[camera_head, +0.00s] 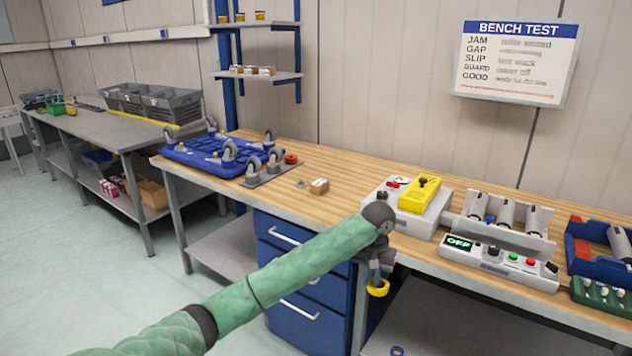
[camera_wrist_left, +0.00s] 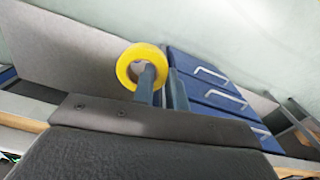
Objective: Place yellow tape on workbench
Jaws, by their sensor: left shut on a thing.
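The yellow tape (camera_head: 378,288) is a small ring that hangs at the fingertips of my left gripper (camera_head: 378,277). The gripper points down in front of the workbench's front edge, and the tape is below the level of the top. In the left wrist view the tape (camera_wrist_left: 142,66) sits at the ends of the fingers (camera_wrist_left: 160,80), which are shut on it. The workbench (camera_head: 345,205) has a wooden top and blue drawers underneath. My right gripper is not in view.
Bare wood shows around the small box. A ring (camera_head: 397,351) lies below.

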